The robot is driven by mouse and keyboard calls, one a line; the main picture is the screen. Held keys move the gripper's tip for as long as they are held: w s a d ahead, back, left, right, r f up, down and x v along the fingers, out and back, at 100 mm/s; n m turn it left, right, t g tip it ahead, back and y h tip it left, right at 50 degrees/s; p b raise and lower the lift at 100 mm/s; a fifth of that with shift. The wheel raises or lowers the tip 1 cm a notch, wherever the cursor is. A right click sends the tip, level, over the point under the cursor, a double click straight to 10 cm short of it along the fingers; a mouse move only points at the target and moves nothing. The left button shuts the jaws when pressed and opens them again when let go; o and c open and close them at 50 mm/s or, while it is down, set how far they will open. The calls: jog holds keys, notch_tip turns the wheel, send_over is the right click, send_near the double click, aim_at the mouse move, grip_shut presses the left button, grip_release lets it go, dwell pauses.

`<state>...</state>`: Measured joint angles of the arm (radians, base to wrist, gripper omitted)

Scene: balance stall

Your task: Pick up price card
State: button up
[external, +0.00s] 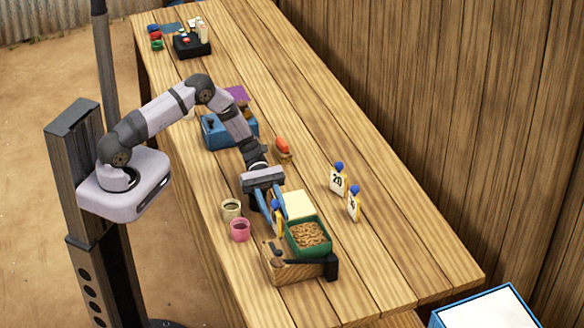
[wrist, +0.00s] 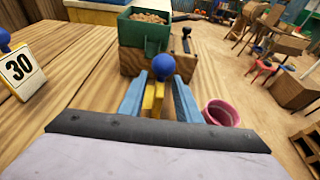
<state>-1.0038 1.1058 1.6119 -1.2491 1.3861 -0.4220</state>
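My gripper (external: 270,205) points down over the table with its two blue fingers apart. In the wrist view, my gripper (wrist: 160,100) has one finger on each side of a yellow price card (wrist: 153,100) with a blue ball on top. A gap shows on the right side of the card; contact on the left cannot be told. This card (external: 278,222) is partly hidden by the fingers in the external view. A card marked 20 (external: 337,183) and another card (external: 353,207) stand upright to the right.
The table's right side is mostly clear.

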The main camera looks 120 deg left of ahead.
jog(key=shift+w+f, duration=0.1)
grip_shut()
jog(key=shift+r, duration=0.2)
jog(key=shift+r+b, duration=0.8)
jog(key=shift+r, duration=4.3)
jog(key=shift+f, duration=0.1)
